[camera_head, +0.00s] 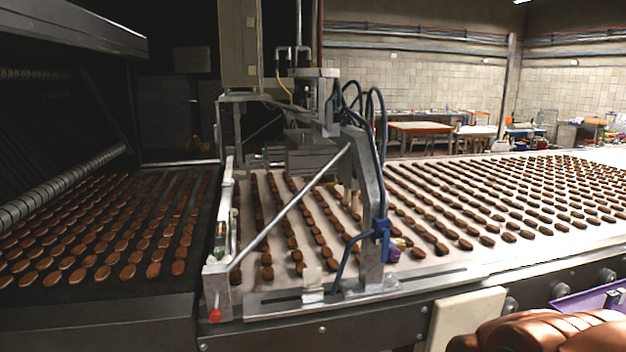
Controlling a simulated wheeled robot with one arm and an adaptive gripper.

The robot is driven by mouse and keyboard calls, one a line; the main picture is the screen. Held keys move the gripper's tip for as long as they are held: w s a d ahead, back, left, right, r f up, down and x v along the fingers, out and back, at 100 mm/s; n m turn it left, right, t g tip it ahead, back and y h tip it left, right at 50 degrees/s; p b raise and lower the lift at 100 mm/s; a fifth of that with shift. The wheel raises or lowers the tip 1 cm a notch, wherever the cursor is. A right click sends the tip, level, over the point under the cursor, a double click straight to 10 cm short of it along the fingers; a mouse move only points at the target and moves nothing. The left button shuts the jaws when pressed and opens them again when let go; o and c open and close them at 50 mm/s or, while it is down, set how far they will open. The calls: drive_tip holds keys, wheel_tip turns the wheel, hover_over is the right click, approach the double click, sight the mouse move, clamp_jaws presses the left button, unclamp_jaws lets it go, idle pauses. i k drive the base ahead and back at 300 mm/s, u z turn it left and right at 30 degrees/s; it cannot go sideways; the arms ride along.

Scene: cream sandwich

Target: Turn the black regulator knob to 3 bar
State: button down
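No black regulator knob can be made out for certain. The depositing machine (372,200) stands across the conveyor in the middle of the head view, with dark blue hoses looping over its top. A blue fitting (380,228) sits on its near upright, and a small part by the belt just right of this upright is too small to identify. No pressure scale or reading is legible. My gripper does not show in this view.
The conveyor belt (590,238) carries rows of brown biscuits. A dark machine with a roller (62,181) stands at left. A red ball-ended handle (215,316) is at the near frame corner. Round dark fittings (607,275) line the conveyor's front side. A purple crate (590,299) is at lower right.

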sight(342, 119)
drive_tip(key=z, duration=0.1)
drive_tip(key=k, duration=0.45)
drive_tip(key=u, duration=0.75)
drive_tip(key=i, duration=0.85)
drive_tip(key=u, duration=0.1)
